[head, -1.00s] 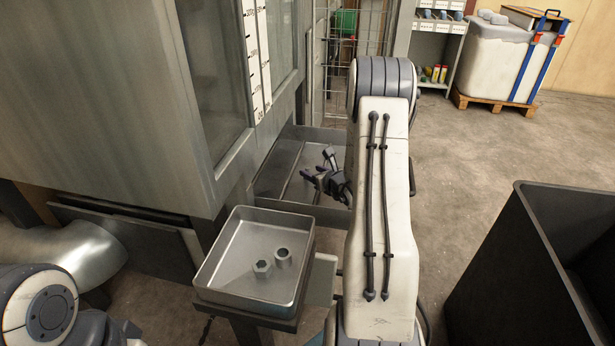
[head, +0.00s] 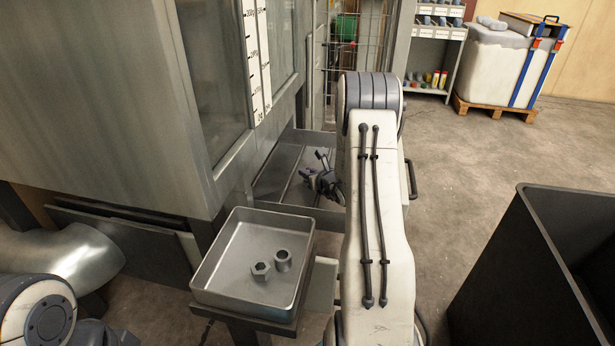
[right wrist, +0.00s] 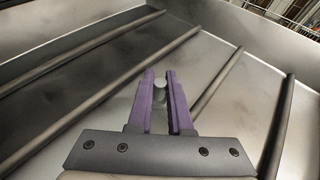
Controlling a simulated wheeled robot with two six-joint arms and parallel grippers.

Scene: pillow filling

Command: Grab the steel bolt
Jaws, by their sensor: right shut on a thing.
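The steel bolt (right wrist: 160,87) shows as a grey rod with a round end between the two purple fingers of my right gripper (right wrist: 162,84). The fingers are shut on it. In the head view my right gripper (head: 308,172) is inside the long metal drawer (head: 322,217) below the big cabinet, partly hidden by my arm, and the bolt cannot be made out there. Dark bars run along the drawer floor around the gripper. My left gripper is out of view; only part of my left arm shows at the lower left.
A square metal tray (head: 209,266) at front centre holds a hex nut (head: 260,271) and a hollow round piece (head: 283,259). A dark open bin (head: 545,285) stands at the right. The floor between bin and drawer is clear. A wire cage (head: 358,45) stands behind.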

